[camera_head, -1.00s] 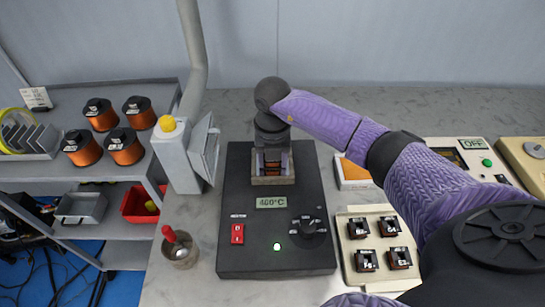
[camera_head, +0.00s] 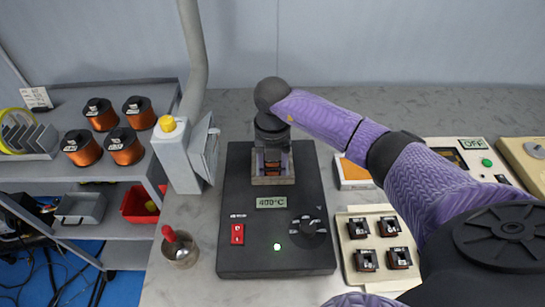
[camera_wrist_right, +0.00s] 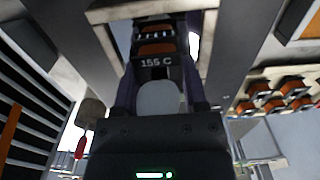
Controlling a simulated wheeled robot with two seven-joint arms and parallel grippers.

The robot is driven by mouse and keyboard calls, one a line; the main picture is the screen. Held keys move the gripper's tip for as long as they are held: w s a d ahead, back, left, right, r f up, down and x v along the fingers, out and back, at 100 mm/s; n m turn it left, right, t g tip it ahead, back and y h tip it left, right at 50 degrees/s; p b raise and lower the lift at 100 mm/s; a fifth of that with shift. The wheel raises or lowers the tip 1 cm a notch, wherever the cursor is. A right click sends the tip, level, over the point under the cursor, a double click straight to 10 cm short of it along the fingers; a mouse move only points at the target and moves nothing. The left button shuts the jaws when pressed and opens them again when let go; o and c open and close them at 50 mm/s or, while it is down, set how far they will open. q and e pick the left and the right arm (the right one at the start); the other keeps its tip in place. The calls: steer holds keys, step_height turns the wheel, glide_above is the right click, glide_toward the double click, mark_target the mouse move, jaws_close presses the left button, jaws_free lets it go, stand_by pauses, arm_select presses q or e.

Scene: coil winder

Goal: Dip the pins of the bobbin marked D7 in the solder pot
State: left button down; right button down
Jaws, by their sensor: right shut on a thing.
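My right gripper (camera_head: 272,160) points down over the solder pot (camera_head: 272,181), a square pale-rimmed well at the back of the black heater unit. It is shut on a bobbin (camera_wrist_right: 157,60), dark with copper-orange winding, which shows between the fingers in the right wrist view. The bobbin's visible face reads "155 C"; no D7 mark can be read there. The bobbin is at the pot's mouth; its pins and their depth are hidden. The heater display (camera_head: 271,202) reads 400°C and a green light is lit. My left gripper is not in view.
A cream tray (camera_head: 342,240) with several small bobbins stands right of the heater. A metal cup (camera_head: 180,252) with a red-topped tool is at left. Wire spools (camera_head: 82,148) sit on the left shelf.

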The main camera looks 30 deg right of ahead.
steer(key=shift+r, duration=0.1)
step_height(320, 180, up, 6)
steer(key=p, duration=0.5)
steer(key=shift+f, duration=0.25)
steer(key=shift+f, duration=0.1)
